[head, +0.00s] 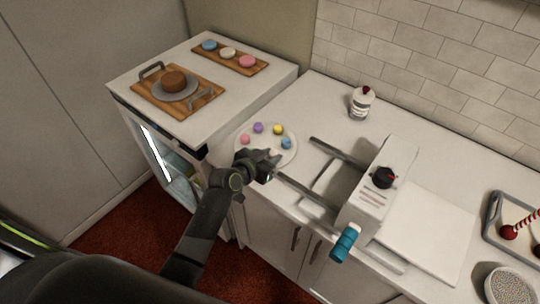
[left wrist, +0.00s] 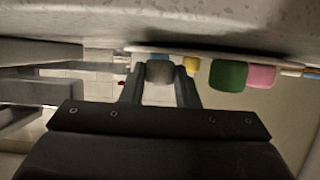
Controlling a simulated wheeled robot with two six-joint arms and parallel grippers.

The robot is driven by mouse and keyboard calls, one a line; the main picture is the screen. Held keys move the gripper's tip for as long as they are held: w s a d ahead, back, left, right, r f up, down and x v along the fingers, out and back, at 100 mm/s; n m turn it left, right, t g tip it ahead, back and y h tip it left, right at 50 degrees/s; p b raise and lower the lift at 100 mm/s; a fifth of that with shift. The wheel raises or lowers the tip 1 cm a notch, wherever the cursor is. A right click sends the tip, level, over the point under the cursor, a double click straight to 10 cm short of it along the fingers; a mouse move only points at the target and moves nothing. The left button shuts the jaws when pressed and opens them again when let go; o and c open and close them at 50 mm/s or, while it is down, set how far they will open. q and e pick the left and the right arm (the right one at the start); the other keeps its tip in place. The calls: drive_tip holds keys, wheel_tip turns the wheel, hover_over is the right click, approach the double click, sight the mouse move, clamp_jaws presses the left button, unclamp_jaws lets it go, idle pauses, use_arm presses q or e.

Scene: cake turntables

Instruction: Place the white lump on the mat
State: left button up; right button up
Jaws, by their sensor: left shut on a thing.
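My left gripper (head: 265,165) is low at the near edge of a round pale plate (head: 291,156) that bears several coloured lumps. In the left wrist view its fingers (left wrist: 160,86) are shut on a small lump (left wrist: 160,72). That lump looks grey in shadow, so I cannot be sure it is the white one; the gripper hides it in the head view. A flat pale square sheet (head: 432,232), seemingly the mat, lies bare on the counter right of a white machine. My right gripper is not in view.
The white machine (head: 382,200) with long bars and a teal handle (head: 345,243) stands between plate and sheet. A bottle (head: 361,102) stands behind. A grey tray (head: 493,210) and a bowl (head: 508,287) are at right. Wooden boards (head: 150,99) with cakes lie on the left cabinet.

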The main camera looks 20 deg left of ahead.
use_arm(q)
drive_tip(key=shift+f, duration=0.15)
drive_tip(key=shift+f, duration=0.2)
drive_tip(key=o, duration=1)
drive_tip(key=shift+c, duration=0.2)
drive_tip(key=shift+r, duration=0.1)
drive_tip(key=b+v, duration=0.4)
drive_tip(key=v, duration=1.3)
drive_tip(key=shift+s, duration=0.25)
drive_tip(key=shift+a, duration=0.1)
